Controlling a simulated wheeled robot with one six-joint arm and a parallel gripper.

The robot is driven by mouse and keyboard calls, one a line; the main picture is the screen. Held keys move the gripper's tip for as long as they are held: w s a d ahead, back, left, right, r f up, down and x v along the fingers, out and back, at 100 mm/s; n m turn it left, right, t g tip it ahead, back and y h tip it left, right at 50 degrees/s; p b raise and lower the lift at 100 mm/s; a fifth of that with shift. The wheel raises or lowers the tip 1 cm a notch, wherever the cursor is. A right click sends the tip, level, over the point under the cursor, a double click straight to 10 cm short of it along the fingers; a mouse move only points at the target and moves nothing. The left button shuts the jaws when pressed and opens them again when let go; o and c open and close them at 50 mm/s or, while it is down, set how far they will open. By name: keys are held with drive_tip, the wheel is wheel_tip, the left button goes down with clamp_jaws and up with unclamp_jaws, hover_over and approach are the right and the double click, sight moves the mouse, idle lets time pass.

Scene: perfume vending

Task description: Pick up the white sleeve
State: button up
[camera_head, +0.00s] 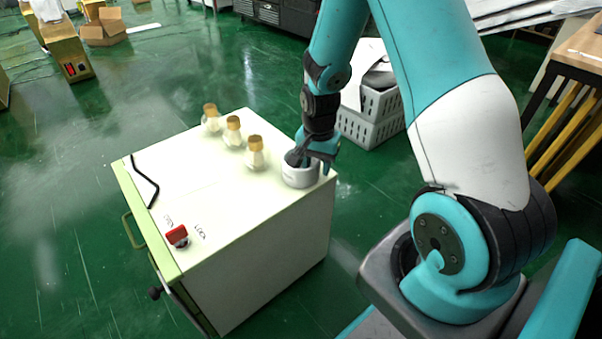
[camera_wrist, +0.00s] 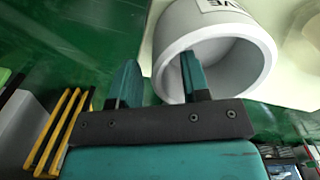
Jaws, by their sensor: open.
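The white sleeve (camera_head: 300,175) stands at the right end of the white cabinet top, near its corner. In the wrist view the sleeve (camera_wrist: 230,38) is a thick-walled ring with an open end and a dark-lettered label partly cut off by the picture edge. My gripper (camera_head: 318,165) is at the sleeve, its jaws apart. In the wrist view one finger of my gripper (camera_wrist: 160,78) reaches into the sleeve's opening and the other is outside its wall, with the wall between them. I cannot tell whether either finger touches the wall.
Several glass bottles with wooden caps, one of them here (camera_head: 255,153), stand in a row left of the sleeve on the cabinet (camera_head: 185,200). A red button (camera_head: 177,235) and a black bent handle (camera_head: 145,181) are farther left. Grey crates (camera_head: 372,125) stand on the floor behind.

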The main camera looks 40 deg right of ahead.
wheel_tip(320, 180, down, 2)
drive_tip(key=shift+f+b, duration=0.25)
drive_tip(key=shift+b, duration=0.05)
drive_tip(key=shift+r, duration=0.1)
clamp_jaws()
drive_tip(key=shift+r, duration=0.1)
